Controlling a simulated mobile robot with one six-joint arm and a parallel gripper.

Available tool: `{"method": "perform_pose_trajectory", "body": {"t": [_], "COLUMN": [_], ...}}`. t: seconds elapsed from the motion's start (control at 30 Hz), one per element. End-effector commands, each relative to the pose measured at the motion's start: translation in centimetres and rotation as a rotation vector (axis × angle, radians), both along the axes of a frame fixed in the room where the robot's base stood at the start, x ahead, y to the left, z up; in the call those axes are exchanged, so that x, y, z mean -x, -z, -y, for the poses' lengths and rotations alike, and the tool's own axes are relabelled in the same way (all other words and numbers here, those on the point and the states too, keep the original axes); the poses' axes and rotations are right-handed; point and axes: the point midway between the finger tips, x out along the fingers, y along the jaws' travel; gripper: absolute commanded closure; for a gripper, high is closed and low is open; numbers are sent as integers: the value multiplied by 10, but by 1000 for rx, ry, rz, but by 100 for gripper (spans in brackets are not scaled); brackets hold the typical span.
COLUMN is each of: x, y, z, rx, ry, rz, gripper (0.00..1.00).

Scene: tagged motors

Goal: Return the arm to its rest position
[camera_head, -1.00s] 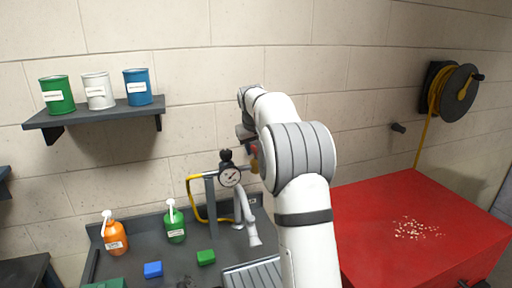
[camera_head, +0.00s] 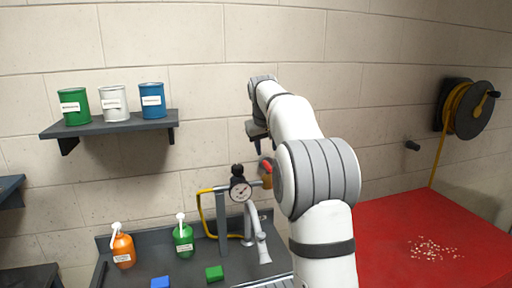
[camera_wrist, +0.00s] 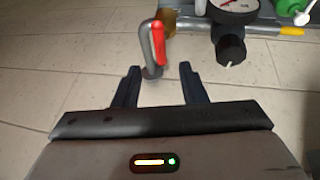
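My white and grey arm rises from the bottom of the head view. My gripper (camera_head: 257,134) hangs at its far end in front of the wall, above the gauge fixture. In the wrist view my gripper (camera_wrist: 160,82) shows two dark fingers standing apart, with nothing held between them. A red-handled valve lever (camera_wrist: 158,45) appears beyond the fingertips in the wrist view and does not seem to be gripped. The same red lever (camera_head: 267,167) shows in the head view, partly hidden by my arm.
A pressure gauge (camera_head: 240,190) stands on the dark workbench (camera_head: 140,272) with orange (camera_head: 122,248) and green (camera_head: 184,239) bottles. Several cans sit on a wall shelf (camera_head: 110,127). A red table (camera_head: 400,225) with scattered bits and a hose reel (camera_head: 468,110) are at right.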

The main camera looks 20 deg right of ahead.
Motion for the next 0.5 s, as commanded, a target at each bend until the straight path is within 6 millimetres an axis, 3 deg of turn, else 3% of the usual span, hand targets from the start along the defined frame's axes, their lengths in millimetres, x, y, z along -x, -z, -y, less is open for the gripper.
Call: {"method": "perform_pose_trajectory", "body": {"t": [0.17,0.27,0.5], "x": [5,22,106], "y": [-1,-3,4], "z": [-3,-12,-49], "rx": [-3,-12,-57], "ry": [-1,-6,-18], "rz": [1,-2,-19], "gripper": [62,62,62]}}
